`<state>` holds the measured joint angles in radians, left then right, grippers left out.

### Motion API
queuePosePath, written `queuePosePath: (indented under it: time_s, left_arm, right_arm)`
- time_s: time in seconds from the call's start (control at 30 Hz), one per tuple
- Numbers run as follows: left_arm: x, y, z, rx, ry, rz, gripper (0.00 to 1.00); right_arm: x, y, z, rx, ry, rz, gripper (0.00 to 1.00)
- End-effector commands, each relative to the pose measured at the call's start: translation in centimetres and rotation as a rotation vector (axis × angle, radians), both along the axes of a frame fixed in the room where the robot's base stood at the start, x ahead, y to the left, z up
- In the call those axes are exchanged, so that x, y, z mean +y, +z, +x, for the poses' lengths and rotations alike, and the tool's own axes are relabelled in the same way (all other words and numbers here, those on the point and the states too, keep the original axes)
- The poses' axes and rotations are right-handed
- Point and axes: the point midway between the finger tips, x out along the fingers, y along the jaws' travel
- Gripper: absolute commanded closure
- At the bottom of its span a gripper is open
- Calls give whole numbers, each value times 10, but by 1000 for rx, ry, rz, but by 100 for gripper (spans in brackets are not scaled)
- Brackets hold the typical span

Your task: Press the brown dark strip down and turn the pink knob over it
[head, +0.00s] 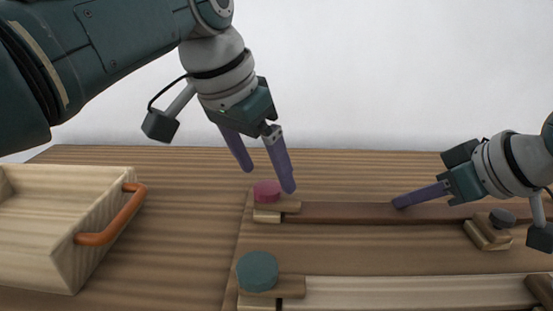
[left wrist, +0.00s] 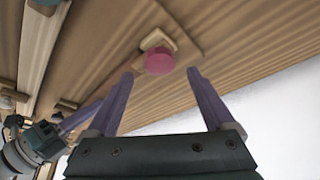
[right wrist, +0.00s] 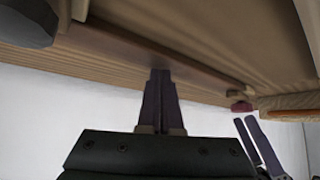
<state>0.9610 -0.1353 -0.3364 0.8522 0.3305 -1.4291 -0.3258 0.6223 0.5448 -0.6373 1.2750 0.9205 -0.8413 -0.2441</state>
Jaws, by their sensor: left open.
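The brown dark strip (head: 350,212) lies along the back of a plywood board, and it also shows in the right wrist view (right wrist: 140,50). The pink knob (head: 266,191) sits on a small light wooden block at the strip's left end; it also shows in the left wrist view (left wrist: 159,62). My left gripper (head: 266,188) is open, its fingers pointing down at the pink knob, with the knob between and just beyond the fingertips in the left wrist view. My right gripper (head: 398,203) has its fingers together, with the tips at the strip's middle, seemingly touching it.
A teal knob (head: 257,271) stands on a block at the left end of a pale strip (head: 410,292) in front. A dark grey knob (head: 502,217) is near the dark strip's right end. A wooden box (head: 62,250) with an orange handle (head: 112,215) stands left. Bare tabletop lies between.

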Motion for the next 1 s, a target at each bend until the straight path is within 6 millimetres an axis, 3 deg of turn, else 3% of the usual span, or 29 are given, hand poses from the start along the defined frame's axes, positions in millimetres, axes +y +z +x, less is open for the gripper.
queuePosePath:
  time_s: [0.5, 1.0]
  left_arm:
    - [0, 44, 1, -2, 0, -1, 13]
    - [0, 49, 0, 0, 0, 0, 13]
  right_arm:
    - [-1, -2, -1, 4, 0, -2, 100]
    - [-1, 1, -1, 4, 0, -2, 100]
